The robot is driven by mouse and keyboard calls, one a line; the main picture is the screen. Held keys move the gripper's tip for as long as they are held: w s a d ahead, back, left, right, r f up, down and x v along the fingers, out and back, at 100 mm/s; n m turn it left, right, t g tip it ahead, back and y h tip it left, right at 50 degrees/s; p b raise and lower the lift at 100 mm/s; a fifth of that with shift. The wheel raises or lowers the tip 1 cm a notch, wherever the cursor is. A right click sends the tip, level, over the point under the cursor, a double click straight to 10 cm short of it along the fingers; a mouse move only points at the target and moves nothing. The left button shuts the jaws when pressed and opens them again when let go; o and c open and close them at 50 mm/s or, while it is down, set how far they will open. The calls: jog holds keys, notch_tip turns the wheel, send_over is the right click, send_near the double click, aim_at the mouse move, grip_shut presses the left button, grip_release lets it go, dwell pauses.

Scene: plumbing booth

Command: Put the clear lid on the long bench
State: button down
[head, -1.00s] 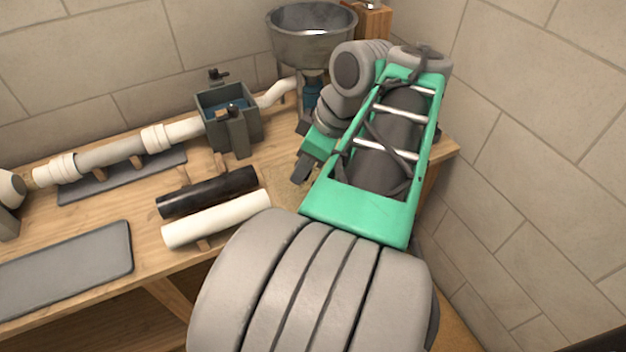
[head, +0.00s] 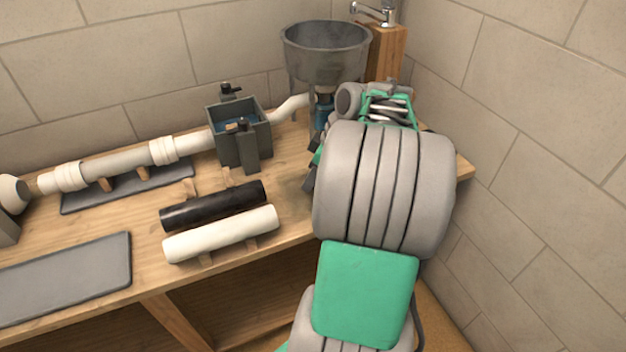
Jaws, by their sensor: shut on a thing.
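The long bench (head: 146,222) is the wooden worktop running along the back wall. My gripper (head: 310,178) is over the right part of the bench, mostly hidden behind my own arm; only a dark finger part shows at the arm's left side. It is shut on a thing. The clear lid cannot be made out distinctly; a faint see-through patch beside the finger may be its edge. I cannot tell whether it touches the bench top.
A grey open box (head: 240,135) with a blue inside joins a white pipe (head: 125,166). A grey tub (head: 326,50) stands behind my arm. Black (head: 212,205) and white (head: 221,234) tubes lie near the front edge. A grey mat (head: 70,275) lies at left; walls close the right.

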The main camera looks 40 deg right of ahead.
jog(key=shift+f, duration=0.15)
jog(key=shift+f, duration=0.2)
jog(key=c, duration=1)
grip_release()
jog(key=shift+c, duration=0.2)
jog(key=shift+r, duration=0.1)
jog(key=shift+r, duration=0.25)
jog(key=p+v, duration=0.3)
jog(key=v, duration=0.8)
jog(key=shift+s+r+p, duration=0.25)
jog(key=shift+r+p, duration=0.05)
jog(key=shift+p, duration=0.05)
